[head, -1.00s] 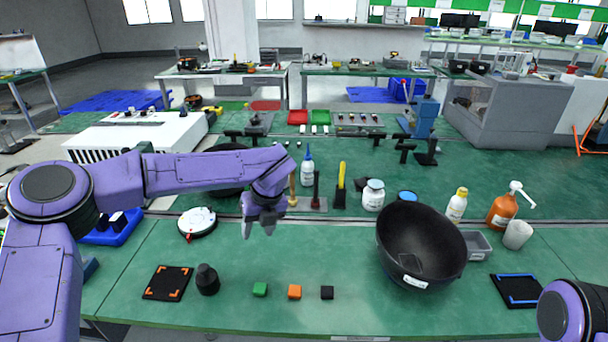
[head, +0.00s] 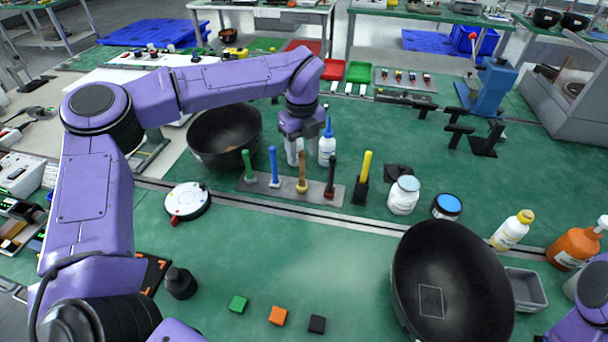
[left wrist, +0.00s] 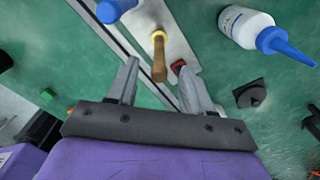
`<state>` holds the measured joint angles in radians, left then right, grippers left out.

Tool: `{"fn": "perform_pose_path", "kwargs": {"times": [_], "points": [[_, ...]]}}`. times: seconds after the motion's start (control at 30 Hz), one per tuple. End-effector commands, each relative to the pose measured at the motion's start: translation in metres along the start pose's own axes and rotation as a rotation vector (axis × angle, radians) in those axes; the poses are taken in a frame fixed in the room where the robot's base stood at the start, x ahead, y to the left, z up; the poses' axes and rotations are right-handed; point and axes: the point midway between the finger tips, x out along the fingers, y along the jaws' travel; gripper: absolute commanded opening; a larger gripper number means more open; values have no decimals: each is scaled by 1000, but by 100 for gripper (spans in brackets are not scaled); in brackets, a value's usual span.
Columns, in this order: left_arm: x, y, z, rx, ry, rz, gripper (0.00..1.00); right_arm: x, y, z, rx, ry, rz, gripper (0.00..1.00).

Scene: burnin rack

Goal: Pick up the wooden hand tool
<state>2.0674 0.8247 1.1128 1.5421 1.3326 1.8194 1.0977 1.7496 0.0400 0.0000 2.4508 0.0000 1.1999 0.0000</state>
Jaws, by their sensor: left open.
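The wooden hand tool (head: 302,184) stands upright in a grey rack (head: 257,186), between a blue-handled tool (head: 273,168) and a dark red and black tool (head: 330,178). My left gripper (head: 300,160) is open and empty, with its fingers pointing down just behind and above the wooden tool. In the left wrist view, the wooden tool (left wrist: 159,60) shows between and just beyond the two fingertips (left wrist: 156,76), and the fingers do not appear to touch it. The tool's lower end is hidden in the rack. My right gripper is out of view.
A green-handled tool (head: 247,166) and a yellow-handled one (head: 363,175) flank the row. A white bottle with a blue tip (head: 327,148) stands close right of my left gripper. A black bowl (head: 225,138) is at left, another (head: 440,310) at right. The front mat is mostly clear.

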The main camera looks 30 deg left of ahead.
Motion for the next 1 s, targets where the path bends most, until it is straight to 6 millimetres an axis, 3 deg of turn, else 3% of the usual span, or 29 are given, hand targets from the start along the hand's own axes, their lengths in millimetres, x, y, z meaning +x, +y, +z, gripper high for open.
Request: {"fn": "perform_pose_path", "kwargs": {"times": [0.4, 0.63, 0.8, 1.0], "points": [[59, 3, -3, 1, 0, 1, 51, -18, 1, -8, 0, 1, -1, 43], [62, 3, -3, 1, -1, 0, 51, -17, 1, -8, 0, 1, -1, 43], [61, 3, -3, 1, -1, 0, 0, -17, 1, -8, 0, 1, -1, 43], [61, 3, -3, 1, -1, -1, 0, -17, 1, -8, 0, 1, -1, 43]]}}
